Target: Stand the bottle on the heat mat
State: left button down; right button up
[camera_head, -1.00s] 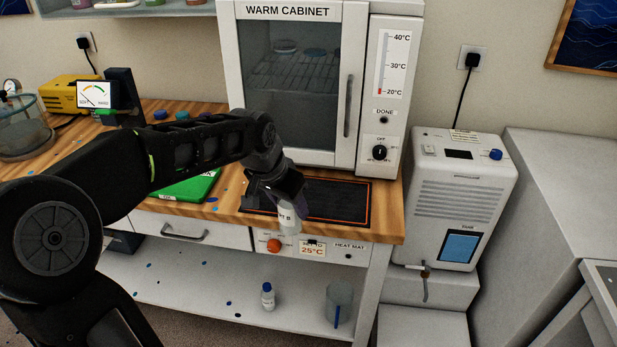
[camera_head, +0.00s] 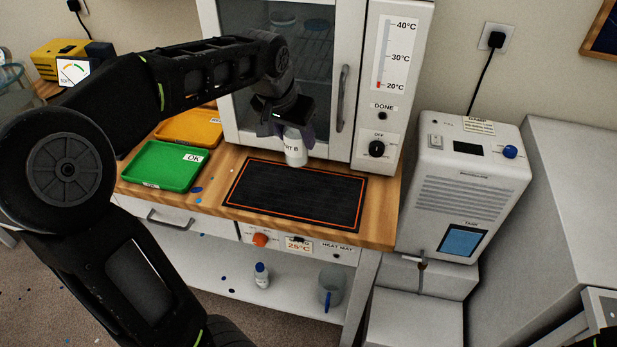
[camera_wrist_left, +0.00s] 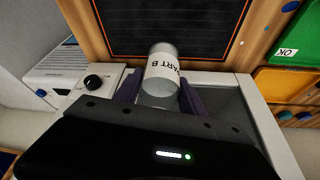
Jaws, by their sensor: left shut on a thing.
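My left gripper (camera_head: 285,127) is shut on a pale bottle (camera_head: 295,151) labelled PART B. In the left wrist view the bottle (camera_wrist_left: 161,72) sits between the two dark fingers. It hangs below the gripper, close to upright in the head view. The heat mat (camera_head: 290,203) is a black rectangle with an orange border on the wooden bench. The bottle's lower end overlaps the mat's far edge in the head view; I cannot tell whether it touches anything. The mat is otherwise bare. My right gripper is not in view.
The warm cabinet (camera_head: 352,80) stands right behind the bottle, its door shut. A green tray (camera_head: 165,167) marked OK and an orange tray (camera_head: 190,127) lie left of the mat. A white machine (camera_head: 465,190) stands to the right. A small bottle (camera_head: 262,276) stands on the shelf below.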

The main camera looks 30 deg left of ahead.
aim_at(295, 157)
pick_arm(q)
jog(key=shift+s+r, duration=0.2)
jog(key=shift+s, duration=0.1)
jog(key=shift+w+f, duration=0.15)
jog(key=shift+f, duration=0.3)
jog(key=shift+f+p, duration=0.3)
jog(key=shift+f, duration=2.45)
jog(key=shift+f, duration=1.9)
jog(key=shift+f, duration=0.1)
jog(key=c, duration=0.7)
grip_release()
jog(key=shift+o, duration=0.2)
